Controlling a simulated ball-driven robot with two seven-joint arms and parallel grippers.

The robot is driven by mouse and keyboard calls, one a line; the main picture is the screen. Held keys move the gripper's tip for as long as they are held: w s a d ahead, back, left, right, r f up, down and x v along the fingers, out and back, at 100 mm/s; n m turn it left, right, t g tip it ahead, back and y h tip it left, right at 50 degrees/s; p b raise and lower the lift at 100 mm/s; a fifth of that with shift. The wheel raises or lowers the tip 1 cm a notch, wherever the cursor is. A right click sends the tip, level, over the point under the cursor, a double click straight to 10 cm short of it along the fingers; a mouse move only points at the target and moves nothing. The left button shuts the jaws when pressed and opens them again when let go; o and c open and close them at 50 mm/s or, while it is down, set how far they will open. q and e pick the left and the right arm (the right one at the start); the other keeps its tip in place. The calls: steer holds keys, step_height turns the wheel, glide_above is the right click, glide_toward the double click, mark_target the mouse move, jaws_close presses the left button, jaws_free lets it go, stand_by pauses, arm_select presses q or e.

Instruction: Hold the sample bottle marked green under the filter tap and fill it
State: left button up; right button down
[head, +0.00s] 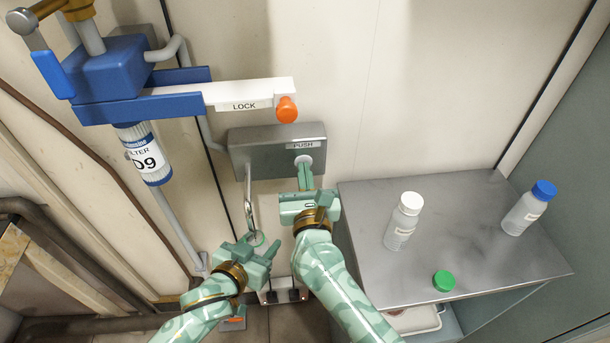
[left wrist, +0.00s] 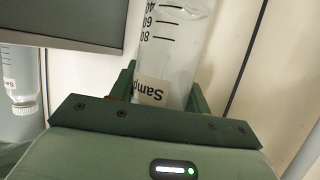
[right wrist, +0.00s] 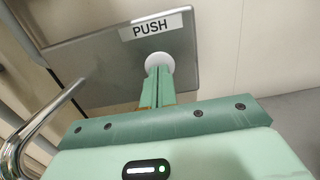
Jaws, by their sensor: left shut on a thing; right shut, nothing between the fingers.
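My left gripper (head: 260,249) is shut on a clear sample bottle with printed marks and a label, best seen in the left wrist view (left wrist: 176,50). In the head view only its round open mouth (head: 256,238) shows clearly, just below the end of the hooked metal tap spout (head: 248,205). Any water in the bottle cannot be made out. A loose green cap (head: 444,281) lies on the grey counter (head: 470,225). My right gripper (head: 305,168) is shut and empty, its fingertips at the round white button (right wrist: 158,62) under the PUSH label on the grey tap box (head: 265,150).
A white-capped bottle (head: 403,222) and a blue-capped bottle (head: 529,208) stand on the counter. A blue filter unit with a LOCK bar (head: 245,95), orange knob (head: 287,110) and filter cartridge (head: 146,155) hangs at upper left. My forearms lie close together.

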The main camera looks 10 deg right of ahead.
steer(key=shift+w+d+r, duration=0.1)
steer(key=shift+r, duration=0.35)
arm_select(q)
steer(key=shift+w, duration=0.15)
arm_select(e)
steer(key=s+f, duration=0.2)
steer(key=s, duration=1.2)
steer(key=shift+a, duration=0.2)
steer(key=shift+s, duration=0.1)
